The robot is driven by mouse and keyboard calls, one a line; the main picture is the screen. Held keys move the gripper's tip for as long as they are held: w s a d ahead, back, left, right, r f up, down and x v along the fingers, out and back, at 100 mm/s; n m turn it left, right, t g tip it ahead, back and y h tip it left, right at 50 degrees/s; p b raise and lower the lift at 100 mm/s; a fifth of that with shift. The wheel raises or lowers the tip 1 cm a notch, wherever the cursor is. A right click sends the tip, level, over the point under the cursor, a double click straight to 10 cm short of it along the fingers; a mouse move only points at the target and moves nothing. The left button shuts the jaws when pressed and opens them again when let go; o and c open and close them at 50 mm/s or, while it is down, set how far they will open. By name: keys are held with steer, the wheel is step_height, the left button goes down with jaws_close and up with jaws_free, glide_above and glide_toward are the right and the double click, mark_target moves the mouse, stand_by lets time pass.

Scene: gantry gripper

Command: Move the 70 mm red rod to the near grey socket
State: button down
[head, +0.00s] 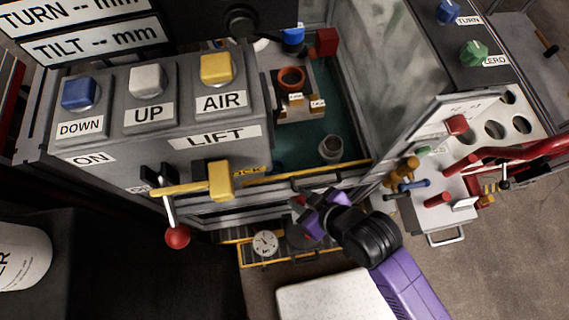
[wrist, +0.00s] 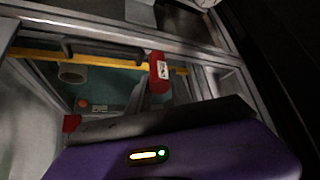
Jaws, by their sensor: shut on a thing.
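The red rod (wrist: 160,66), a short red cylinder with a white label, shows in the wrist view straight ahead of my gripper's purple body. My gripper (head: 312,213) is shut on it, though the fingers are mostly hidden. In the head view my gripper is outside the bay's near edge, and the rod is too small and dark to make out clearly. A round grey socket (head: 331,148) stands open-topped on the green bay floor, beyond the yellow bar. It also shows in the wrist view (wrist: 72,74), left of the rod.
A yellow bar (head: 300,173) crosses the bay's near edge. An orange ring socket (head: 291,78) and a red block (head: 326,42) are deeper inside. A control box (head: 150,135) with a yellow-handled lever stands left. A tilted panel and red arm-like bar (head: 520,150) are right.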

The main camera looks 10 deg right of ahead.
steer(key=shift+s+d+m+g+h+p, duration=0.65)
steer(key=shift+s+d+g+h, duration=0.65)
steer(key=shift+d, duration=0.45)
steer(key=w+d+r+m+h, duration=0.1)
steer(key=w+d+m, duration=0.4)
steer(key=w, duration=1)
steer(key=d+r, duration=0.1)
steer(key=d, duration=0.2)
steer(key=shift+w+d+t+h, duration=0.15)
steer(key=shift+d+t+h, duration=0.05)
steer(key=shift+t+h, duration=0.1)
